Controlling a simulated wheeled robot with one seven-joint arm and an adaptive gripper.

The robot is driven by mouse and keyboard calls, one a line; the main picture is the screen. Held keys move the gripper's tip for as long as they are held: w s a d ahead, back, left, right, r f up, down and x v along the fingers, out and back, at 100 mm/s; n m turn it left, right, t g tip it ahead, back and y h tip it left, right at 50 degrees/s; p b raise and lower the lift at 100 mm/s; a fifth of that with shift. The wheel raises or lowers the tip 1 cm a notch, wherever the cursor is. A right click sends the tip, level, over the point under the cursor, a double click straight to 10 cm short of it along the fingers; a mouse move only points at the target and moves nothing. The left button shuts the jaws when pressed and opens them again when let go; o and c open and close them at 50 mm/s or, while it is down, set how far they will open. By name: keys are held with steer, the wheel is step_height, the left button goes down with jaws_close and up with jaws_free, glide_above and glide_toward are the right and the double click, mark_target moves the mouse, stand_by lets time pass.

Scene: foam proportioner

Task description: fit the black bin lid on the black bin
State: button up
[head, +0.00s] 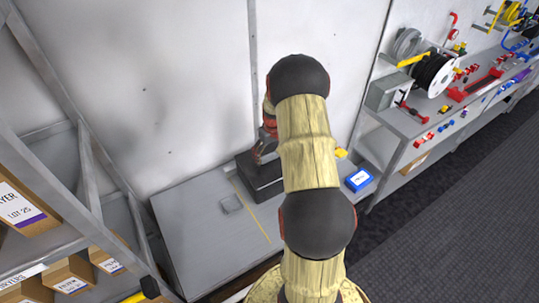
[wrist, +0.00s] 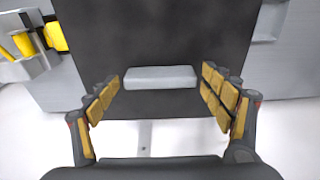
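The black bin lid (wrist: 160,30) fills the upper middle of the wrist view as a flat dark panel with a light grey handle (wrist: 160,77). My gripper (wrist: 161,78) has its fingers on either side of this handle, with a narrow gap showing at each end. In the head view my gripper (head: 265,150) is above a low black box shape (head: 262,183) on the grey bench, partly hidden by my arm. I cannot tell there which part of it is lid and which is black bin.
The grey bench (head: 200,250) has a yellow line and a small grey plate (head: 230,204). A blue box (head: 358,179) lies right of my arm. Shelves with cartons (head: 70,275) stand at left. A cluttered workbench (head: 410,125) is at right. A wall closes the back.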

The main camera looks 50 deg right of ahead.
mark_target(271, 163)
steer(key=shift+o, duration=0.2)
step_height(271, 163, up, 13)
steer(key=s, duration=0.1)
steer(key=a+r+n, duration=0.1)
steer(key=a+r, duration=1)
steer(key=a, duration=0.2)
steer(key=s+a+r+n+t, duration=0.1)
steer(key=a+r, duration=0.2)
steer(key=a, duration=0.3)
steer(key=s+a+r+t, duration=0.1)
steer(key=s+a+r, duration=0.15)
steer(key=a, duration=0.35)
steer(key=s+a+r+n+t, duration=0.1)
steer(key=s+a+r+t, duration=0.1)
steer(key=s+a, duration=1.3)
steer(key=shift+a+r+n, duration=0.4)
steer(key=shift+a+r, duration=0.2)
steer(key=shift+r, duration=0.1)
steer(key=shift+f, duration=0.1)
